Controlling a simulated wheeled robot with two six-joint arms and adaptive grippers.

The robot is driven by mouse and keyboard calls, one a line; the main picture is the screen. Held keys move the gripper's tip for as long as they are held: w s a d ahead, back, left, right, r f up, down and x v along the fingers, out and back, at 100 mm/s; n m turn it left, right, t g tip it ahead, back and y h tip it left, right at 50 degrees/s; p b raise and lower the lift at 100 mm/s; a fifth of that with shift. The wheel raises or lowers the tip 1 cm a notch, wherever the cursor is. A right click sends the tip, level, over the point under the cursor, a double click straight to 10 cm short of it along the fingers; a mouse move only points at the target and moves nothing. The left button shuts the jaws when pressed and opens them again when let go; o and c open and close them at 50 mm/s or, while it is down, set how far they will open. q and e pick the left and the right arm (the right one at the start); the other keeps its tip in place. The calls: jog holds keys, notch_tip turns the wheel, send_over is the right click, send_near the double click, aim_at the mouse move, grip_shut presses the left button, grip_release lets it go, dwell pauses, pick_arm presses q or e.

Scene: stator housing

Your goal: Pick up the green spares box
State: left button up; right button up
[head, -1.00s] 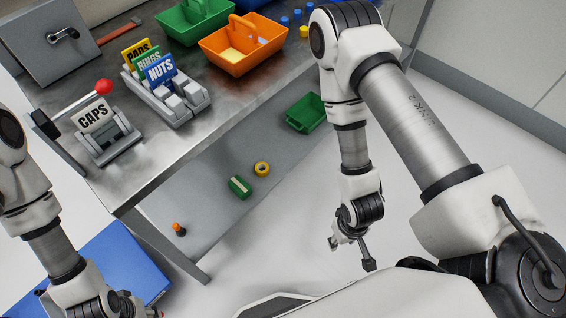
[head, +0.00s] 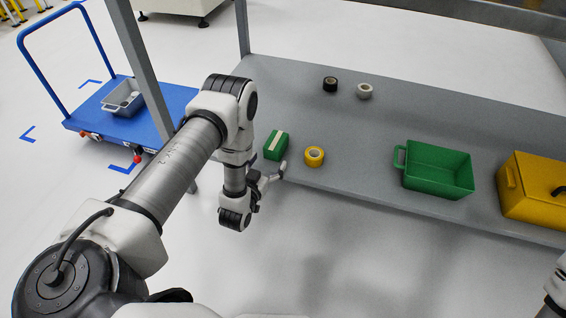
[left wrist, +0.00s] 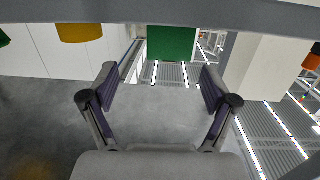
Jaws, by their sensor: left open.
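A small green box (head: 276,145) with a pale strip on top lies near the front left edge of the grey lower shelf (head: 400,120). My left gripper (head: 271,178) is just in front of the box at the shelf edge, open and apart from it. In the left wrist view the green box (left wrist: 172,42) shows beyond the two spread fingers (left wrist: 158,88), with nothing between them. A larger green bin (head: 437,170) with handles stands further right on the shelf. My right gripper is not in view.
A yellow tape roll (head: 314,156) sits close to the right of the green box. A black roll (head: 330,84) and a grey roll (head: 365,91) lie further back. A yellow case (head: 535,190) is at right. A table leg (head: 140,70) and blue cart (head: 160,112) are at left.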

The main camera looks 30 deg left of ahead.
aim_at(276, 140)
pick_arm(q)
jog(key=w, duration=0.1)
jog(key=w+a+b, duration=0.1)
jog(key=w+t, duration=0.1)
jog(key=shift+w+a+f, duration=0.1)
jog(key=shift+a+f, duration=0.2)
jog(key=shift+f, duration=0.05)
jog(key=w+b, duration=0.2)
jog(key=w+a+b, duration=0.1)
jog(key=w+b, duration=0.1)
jog(key=w, duration=0.1)
jog(key=shift+w+a, duration=0.1)
jog(key=shift+w, duration=0.3)
jog(key=shift+r, duration=0.15)
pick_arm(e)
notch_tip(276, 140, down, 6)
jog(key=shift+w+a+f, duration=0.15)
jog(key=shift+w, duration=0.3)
pick_arm(q)
jog(key=c, duration=1.3)
